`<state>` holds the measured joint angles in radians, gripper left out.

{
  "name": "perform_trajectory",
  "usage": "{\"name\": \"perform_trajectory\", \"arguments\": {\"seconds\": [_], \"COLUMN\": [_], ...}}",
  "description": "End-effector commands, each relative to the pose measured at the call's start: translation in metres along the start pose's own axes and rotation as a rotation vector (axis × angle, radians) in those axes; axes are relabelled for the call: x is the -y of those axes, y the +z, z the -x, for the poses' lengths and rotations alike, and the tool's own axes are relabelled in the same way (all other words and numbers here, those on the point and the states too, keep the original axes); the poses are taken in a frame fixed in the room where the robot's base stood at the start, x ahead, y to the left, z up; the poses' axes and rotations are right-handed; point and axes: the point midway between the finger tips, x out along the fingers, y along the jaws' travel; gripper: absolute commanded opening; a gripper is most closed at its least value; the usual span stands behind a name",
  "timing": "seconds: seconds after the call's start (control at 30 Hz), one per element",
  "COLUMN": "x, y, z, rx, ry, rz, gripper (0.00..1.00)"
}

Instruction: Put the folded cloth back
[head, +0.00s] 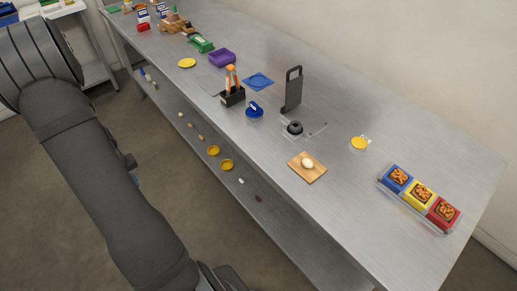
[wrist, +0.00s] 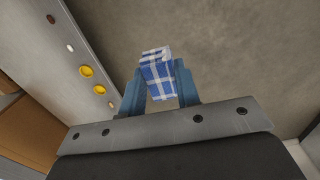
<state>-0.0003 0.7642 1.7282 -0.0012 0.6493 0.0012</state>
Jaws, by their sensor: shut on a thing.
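The folded cloth (wrist: 155,70) is blue and white checked. In the wrist view it sits between the two blue fingers of my gripper (wrist: 158,82), which is shut on it. Bare floor shows behind and beyond the cloth, with the bench's lower shelf to the left. In the head view the cloth and my gripper cannot be made out; only my dark arm shows at the left.
A long metal bench (head: 330,190) carries a wooden board (head: 307,173) with a pale dough piece, a tray of blue, yellow and red boxes (head: 420,194), a black caddy (head: 232,97) and a purple bin (head: 222,58). The lower shelf holds yellow dishes (head: 227,165).

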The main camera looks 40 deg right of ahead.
Motion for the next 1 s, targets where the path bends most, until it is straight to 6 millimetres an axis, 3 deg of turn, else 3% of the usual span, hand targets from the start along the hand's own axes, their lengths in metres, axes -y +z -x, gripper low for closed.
{"name": "perform_trajectory", "arguments": {"seconds": [0.17,0.27,0.47,0.6,0.7,1.0], "x": [-0.001,-0.003,-0.021,-0.067,-0.111,-0.239], "y": [-0.003,-0.014,-0.052,-0.066,-0.064,-0.026], "z": [0.003,0.018,0.087,0.140,0.161,0.186], "rx": [-0.002,-0.005,-0.011,-0.007,-0.002,0.000], "ry": [0.000,0.000,-0.001,0.000,0.000,0.000], "rz": [-0.007,-0.037,-0.189,-0.342,-0.439,-0.659], "gripper": [0.00,0.00,0.00,0.00,0.00,0.00]}}
